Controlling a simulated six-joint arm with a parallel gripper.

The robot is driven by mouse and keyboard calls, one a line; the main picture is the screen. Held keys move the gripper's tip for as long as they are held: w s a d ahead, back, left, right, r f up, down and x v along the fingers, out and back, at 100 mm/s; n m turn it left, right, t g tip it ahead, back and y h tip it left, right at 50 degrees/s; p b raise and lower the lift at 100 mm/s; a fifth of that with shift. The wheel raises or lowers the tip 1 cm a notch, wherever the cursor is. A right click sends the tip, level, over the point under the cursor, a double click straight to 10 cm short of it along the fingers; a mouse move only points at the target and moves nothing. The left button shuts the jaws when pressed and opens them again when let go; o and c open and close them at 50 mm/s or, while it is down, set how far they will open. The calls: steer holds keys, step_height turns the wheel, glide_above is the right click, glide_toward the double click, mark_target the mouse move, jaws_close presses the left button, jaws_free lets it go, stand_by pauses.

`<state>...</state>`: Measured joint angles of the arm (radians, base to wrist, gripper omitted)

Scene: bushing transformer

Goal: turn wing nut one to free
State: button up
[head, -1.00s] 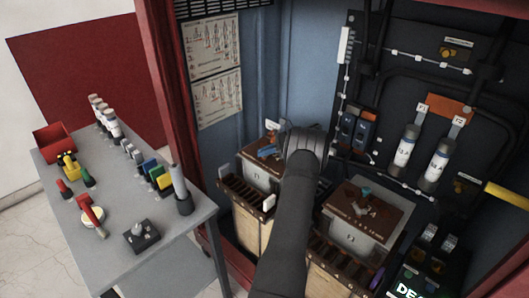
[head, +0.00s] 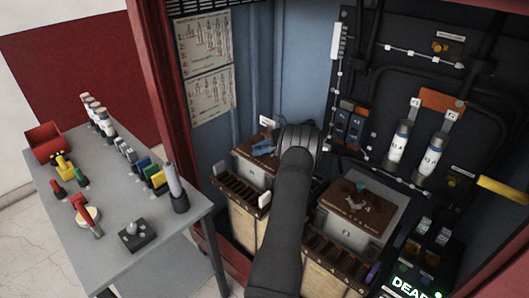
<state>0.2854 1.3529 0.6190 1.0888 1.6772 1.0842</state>
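Two transformers with brown tops stand in the cabinet, the left one (head: 256,172) and the right one (head: 346,229). On the left top, a small blue part (head: 263,149) lies just left of my wrist. I cannot tell whether it is a wing nut or part of my gripper. A small teal part (head: 362,186) and grey pieces sit on the right top. My gripper (head: 291,138) is at the right edge of the left top. My own arm and wrist hide its fingers and what they touch. No wing nut can be made out clearly.
A grey table (head: 165,250) at left holds a red bin (head: 45,143), a red-handled tool (head: 84,208), a black block (head: 130,236) and several cylinders. Two white fuses (head: 399,143) hang on the back panel. A lit "DEAD" sign (head: 409,290) is at lower right.

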steer(key=shift+m+t, duration=0.3)
steer(key=m+t, duration=0.3)
steer(key=t, duration=0.1)
steer(key=shift+r+m+h, duration=0.1)
steer(key=shift+m+h, duration=0.3)
steer(key=m+t+h, duration=0.3)
steer(key=m+t, duration=0.2)
steer(key=shift+s, duration=0.1)
steer(key=v, duration=1.7)
steer(key=s+a+r+n+g+h, duration=0.1)
steer(key=s+r+n, duration=0.3)
steer(key=s, duration=0.4)
steer(key=s+a+r+n+g+h, duration=0.2)
steer(key=s+a+r+n, duration=0.2)
steer(key=s, duration=0.4)
steer(key=shift+r+n+g, duration=0.3)
steer(key=shift+r+n, duration=0.25)
steer(key=shift+n, duration=0.15)
steer(key=shift+s+a, duration=0.1)
